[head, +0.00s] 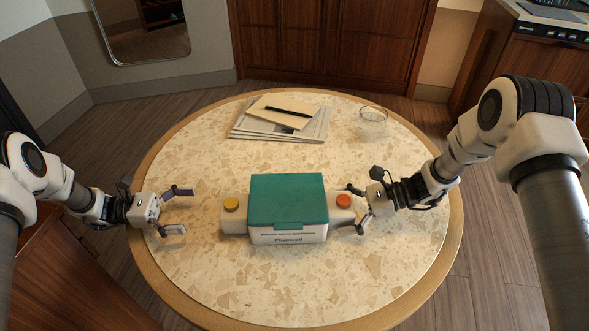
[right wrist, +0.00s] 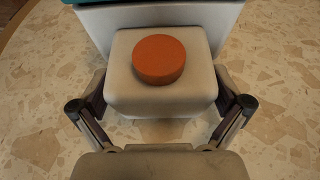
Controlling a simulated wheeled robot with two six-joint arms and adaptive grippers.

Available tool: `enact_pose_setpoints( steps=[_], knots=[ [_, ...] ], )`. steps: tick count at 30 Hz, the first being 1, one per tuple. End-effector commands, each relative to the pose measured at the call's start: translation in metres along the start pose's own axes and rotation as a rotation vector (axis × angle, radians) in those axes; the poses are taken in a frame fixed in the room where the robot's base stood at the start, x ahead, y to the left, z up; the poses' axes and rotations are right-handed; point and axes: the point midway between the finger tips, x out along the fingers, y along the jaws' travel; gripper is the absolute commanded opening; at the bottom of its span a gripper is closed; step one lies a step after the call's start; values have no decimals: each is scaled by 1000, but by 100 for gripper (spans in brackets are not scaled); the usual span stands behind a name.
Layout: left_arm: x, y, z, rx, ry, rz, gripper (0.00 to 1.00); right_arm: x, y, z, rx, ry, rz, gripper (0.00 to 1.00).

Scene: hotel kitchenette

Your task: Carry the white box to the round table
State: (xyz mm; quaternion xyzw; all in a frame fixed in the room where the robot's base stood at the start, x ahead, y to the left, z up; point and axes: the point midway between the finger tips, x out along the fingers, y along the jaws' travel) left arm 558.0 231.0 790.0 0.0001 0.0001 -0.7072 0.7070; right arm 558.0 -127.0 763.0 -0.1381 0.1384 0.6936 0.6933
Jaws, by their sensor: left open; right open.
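The white box (head: 289,237) with a teal lid stands upright on the round table (head: 190,275), near the middle of its top. A handle block with a yellow disc (head: 231,203) sticks out on its left, and one with an orange disc (head: 343,201) on its right. My left gripper (head: 186,210) is open and empty, a short way left of the yellow-disc handle and apart from it. My right gripper (head: 354,208) is open, its fingers on either side of the orange-disc handle. In the right wrist view that handle (right wrist: 160,95) sits between the two open fingers.
A stack of papers (head: 245,131) with an envelope and a dark pen (head: 287,111) lies at the table's back. A clear glass (head: 373,117) stands at the back right. The table's front is clear. A wooden cabinet (head: 330,40) stands behind the table.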

Motion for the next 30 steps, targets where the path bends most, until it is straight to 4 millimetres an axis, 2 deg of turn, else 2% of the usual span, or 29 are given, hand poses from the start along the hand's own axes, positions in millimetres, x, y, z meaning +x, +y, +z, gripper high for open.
enact_pose_setpoints(
  steps=[5, 12, 16, 21, 30],
  knots=[
    [-2, 0, 0, 0, 0, -1, 100, -21, -1, 0, 0, -2, -5, 100],
    [-2, 0, 0, 0, 0, 0, 100, -82, -2, 0, -1, -1, -8, 100],
    [-2, 0, 0, 0, 0, 0, 100, -108, -1, 1, -2, -1, -4, 100],
    [-2, 0, 0, 0, -1, 0, 100, -119, 0, 0, 0, 1, -1, 100],
    [-2, 0, 0, 0, -1, 0, 100, -119, 0, 0, 0, 1, 0, 100]
  ],
)
